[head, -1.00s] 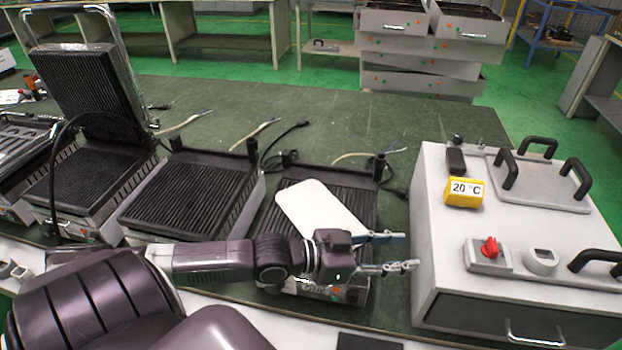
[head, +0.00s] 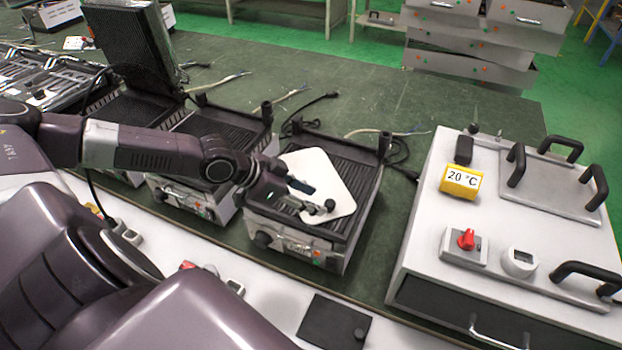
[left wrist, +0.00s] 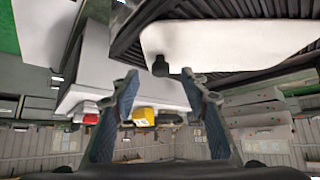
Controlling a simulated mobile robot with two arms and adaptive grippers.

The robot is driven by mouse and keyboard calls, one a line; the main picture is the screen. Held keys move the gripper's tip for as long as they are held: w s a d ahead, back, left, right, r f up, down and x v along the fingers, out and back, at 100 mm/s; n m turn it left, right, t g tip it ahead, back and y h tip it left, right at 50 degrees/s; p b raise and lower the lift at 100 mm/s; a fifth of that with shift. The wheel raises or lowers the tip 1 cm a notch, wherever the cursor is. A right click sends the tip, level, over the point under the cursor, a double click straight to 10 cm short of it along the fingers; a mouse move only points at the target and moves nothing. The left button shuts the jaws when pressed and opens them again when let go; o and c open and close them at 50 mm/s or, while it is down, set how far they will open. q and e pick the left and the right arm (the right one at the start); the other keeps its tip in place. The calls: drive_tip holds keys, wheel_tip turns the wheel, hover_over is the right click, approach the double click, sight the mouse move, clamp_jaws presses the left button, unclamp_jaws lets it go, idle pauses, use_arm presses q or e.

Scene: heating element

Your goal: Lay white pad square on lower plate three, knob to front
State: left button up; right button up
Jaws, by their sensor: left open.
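The white pad (head: 322,172) lies on the black ribbed lower plate (head: 363,182) of the rightmost grill. It sits turned at an angle to the plate's ribs, not square with it. In the left wrist view the pad (left wrist: 230,42) shows with a small dark knob (left wrist: 160,66) at its edge. My left gripper (head: 314,198) is over the pad's front part in the head view. Its fingers are open and empty, and the wrist view shows the knob just beyond and between the fingertips (left wrist: 158,88). My right gripper is not in view.
A large white box (head: 425,235) with a yellow 20 °C display (head: 461,181) and black handles stands right of the grill. Other grills stand to the left, one with a raised lid (head: 132,50). Loose cables lie behind; the green bench (head: 400,105) beyond them is mostly clear.

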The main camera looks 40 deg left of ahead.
sight(327, 203)
use_arm(q)
drive_tip(key=shift+w+d+f, duration=0.25)
drive_tip(key=shift+w+d, duration=0.05)
drive_tip(key=shift+p+x, duration=0.35)
drive_tip(key=shift+x, duration=1.9)
drive_tip(key=shift+w+a, duration=0.1)
drive_tip(key=shift+c, duration=0.5)
drive_tip(key=shift+r, duration=0.1)
clamp_jaws()
